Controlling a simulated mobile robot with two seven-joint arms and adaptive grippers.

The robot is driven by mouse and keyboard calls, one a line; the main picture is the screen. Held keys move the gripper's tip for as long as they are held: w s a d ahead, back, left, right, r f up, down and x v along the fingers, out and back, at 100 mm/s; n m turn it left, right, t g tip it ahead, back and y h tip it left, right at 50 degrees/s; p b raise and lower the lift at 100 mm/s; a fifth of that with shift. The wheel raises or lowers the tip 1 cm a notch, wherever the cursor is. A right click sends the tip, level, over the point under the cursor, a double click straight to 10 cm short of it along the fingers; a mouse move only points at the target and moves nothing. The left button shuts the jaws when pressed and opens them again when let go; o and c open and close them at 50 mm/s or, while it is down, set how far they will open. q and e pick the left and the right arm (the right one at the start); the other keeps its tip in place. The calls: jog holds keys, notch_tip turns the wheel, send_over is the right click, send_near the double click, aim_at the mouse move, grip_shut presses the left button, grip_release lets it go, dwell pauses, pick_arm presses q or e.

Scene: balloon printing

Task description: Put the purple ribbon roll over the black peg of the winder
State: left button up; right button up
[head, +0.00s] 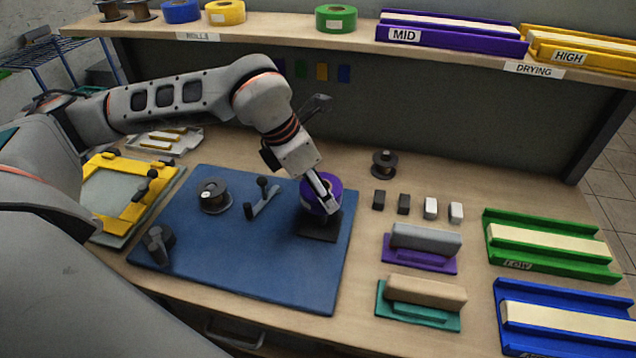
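The purple ribbon roll (336,188) is at the right part of the blue mat (270,280), directly above the winder's black base (318,231). My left gripper (326,198) reaches down onto the roll from the upper left and appears shut on its rim. One finger shows in front of the roll; the other is mostly hidden. The black peg is hidden by the roll and gripper, so I cannot tell how far the roll is over it. My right gripper is not in view.
On the mat are a dark spool (214,196), a crank handle (262,198) and a dark tool (158,244). A yellow frame (105,212) lies left. Small blocks (404,204), a purple holder (420,262) and a green tray (550,262) stand right. The shelf (280,38) spans the back.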

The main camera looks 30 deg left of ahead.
pick_arm(q)
jog(key=shift+f, duration=0.75)
jog(key=shift+f+b, duration=0.5)
jog(key=shift+f, duration=0.6)
jog(key=shift+f+b, duration=1.3)
jog(key=shift+b, duration=0.15)
jog(key=shift+f+b, duration=0.35)
jog(key=shift+f, duration=0.05)
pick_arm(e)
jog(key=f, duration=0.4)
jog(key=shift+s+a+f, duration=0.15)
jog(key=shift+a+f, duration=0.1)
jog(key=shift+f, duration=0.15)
pick_arm(q)
jog(key=shift+f, duration=0.1)
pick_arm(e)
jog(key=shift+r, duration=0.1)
